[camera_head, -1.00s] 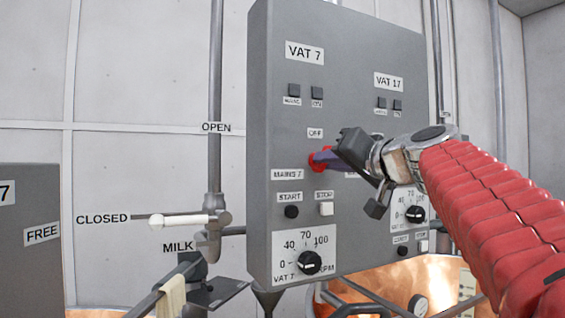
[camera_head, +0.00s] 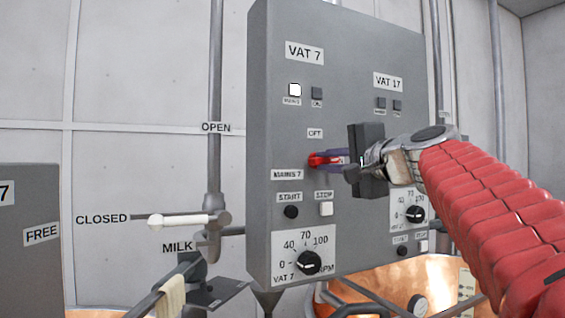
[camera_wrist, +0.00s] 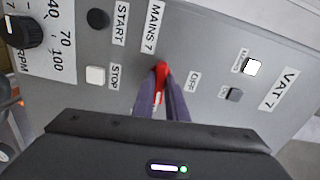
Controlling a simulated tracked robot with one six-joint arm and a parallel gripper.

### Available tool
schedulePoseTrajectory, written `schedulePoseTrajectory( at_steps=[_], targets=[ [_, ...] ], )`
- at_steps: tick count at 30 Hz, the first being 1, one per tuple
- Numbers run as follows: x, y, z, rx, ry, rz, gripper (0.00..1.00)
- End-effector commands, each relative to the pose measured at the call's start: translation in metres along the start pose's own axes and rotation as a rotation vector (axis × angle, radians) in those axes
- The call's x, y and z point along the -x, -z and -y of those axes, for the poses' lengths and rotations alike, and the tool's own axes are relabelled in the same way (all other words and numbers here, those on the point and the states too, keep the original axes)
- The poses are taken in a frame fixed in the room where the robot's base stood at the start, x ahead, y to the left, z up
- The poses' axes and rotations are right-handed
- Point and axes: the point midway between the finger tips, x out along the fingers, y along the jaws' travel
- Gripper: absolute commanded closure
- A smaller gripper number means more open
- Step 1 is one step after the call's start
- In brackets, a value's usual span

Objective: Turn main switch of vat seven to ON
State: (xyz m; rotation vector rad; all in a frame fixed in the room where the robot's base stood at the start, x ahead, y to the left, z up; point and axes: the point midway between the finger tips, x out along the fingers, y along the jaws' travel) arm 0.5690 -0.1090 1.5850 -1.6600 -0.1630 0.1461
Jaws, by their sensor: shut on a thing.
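The red main switch (camera_head: 320,160) of vat seven sits on the grey panel, right of the "MAINS 7" label (camera_head: 287,174) and below the "OFF" label (camera_head: 315,133). Its handle points to the right in the head view. It also shows in the wrist view (camera_wrist: 161,70). My gripper (camera_head: 334,157) is shut on the handle, with its purple fingers on either side in the wrist view (camera_wrist: 161,88). The MAINS lamp (camera_head: 294,90) under the "VAT 7" label glows white. The lamp beside it (camera_head: 317,93) is dark. My gripper hides the panel area right of the handle.
Below the switch are the black START button (camera_head: 291,212), the white STOP button (camera_head: 326,209) and the RPM dial (camera_head: 309,262). Vat 17's controls (camera_head: 415,214) are on the right, partly behind my arm. A milk valve lever (camera_head: 180,220) stands left of the panel.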

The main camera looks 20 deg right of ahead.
Motion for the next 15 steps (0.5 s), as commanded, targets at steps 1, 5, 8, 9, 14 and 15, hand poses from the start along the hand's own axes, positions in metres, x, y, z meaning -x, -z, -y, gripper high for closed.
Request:
schedulePoseTrajectory(
  at_steps=[1,5,8,9,14,15],
  targets=[
    [-0.0005,0.0029,-0.0034,-0.024,-0.006,-0.005,1.0],
    [-0.0007,0.003,-0.0038,-0.074,-0.006,-0.006,1.0],
    [-0.0007,0.003,-0.0041,-0.097,-0.006,-0.006,1.0],
    [-0.0008,0.0031,-0.0043,-0.103,-0.007,-0.006,1.0],
    [-0.0009,0.0031,-0.0047,-0.113,-0.007,-0.006,1.0],
    [-0.0009,0.0032,-0.0048,-0.113,-0.008,-0.006,1.0]
  ],
)
